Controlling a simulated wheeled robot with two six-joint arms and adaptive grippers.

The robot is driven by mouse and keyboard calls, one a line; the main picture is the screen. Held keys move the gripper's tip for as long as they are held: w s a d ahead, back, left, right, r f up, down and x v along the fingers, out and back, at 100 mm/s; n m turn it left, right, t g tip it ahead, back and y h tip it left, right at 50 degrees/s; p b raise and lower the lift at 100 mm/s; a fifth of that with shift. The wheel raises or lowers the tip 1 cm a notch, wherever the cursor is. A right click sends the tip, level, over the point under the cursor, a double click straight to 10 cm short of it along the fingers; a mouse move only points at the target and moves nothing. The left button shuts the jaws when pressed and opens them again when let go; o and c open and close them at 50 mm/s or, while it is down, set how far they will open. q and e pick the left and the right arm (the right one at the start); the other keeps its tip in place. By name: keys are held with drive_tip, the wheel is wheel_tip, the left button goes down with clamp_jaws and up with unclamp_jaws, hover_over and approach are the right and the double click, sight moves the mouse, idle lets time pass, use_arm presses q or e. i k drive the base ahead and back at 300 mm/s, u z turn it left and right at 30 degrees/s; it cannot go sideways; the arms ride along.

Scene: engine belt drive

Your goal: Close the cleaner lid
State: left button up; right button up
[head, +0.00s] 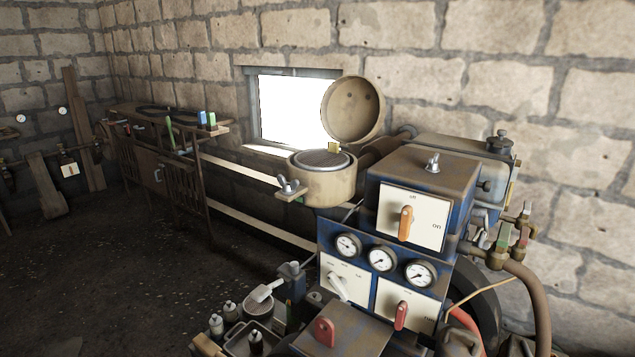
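The cleaner is a round tan canister (323,186) with a dark mesh-like disc (323,159) showing in its open top. Its round tan lid (353,109) stands raised on the far right side of the canister, tilted with its hollow inner face toward me. A small yellowish piece (334,147) sits at the rim below the lid. A wing nut (288,185) stands on a bracket at the canister's front left. Neither of my grippers shows in the head view.
A blue engine box (414,210) with switches and gauges stands close to the right of the cleaner. Several bottles and a tray (251,340) are at the front below. The floor on the left is clear.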

sight(353, 108)
drive_tip(key=u, duration=0.5)
drive_tip(key=k, duration=0.7)
drive_tip(key=u, duration=0.8)
drive_tip(key=k, duration=0.45)
drive_tip(key=u, duration=0.6)
drive_tip(key=i, duration=2.25)
drive_tip(key=z, duration=0.3)
drive_tip(key=i, duration=2.3)
drive_tip(key=z, duration=0.5)
drive_tip(key=i, duration=1.25)
drive_tip(key=z, duration=0.85)
drive_tip(key=i, duration=1)
drive_tip(key=z, duration=1.75)
drive_tip(key=i, duration=1)
drive_tip(key=z, duration=1.1)
drive_tip(key=i, duration=1.3)
drive_tip(key=z, duration=0.25)
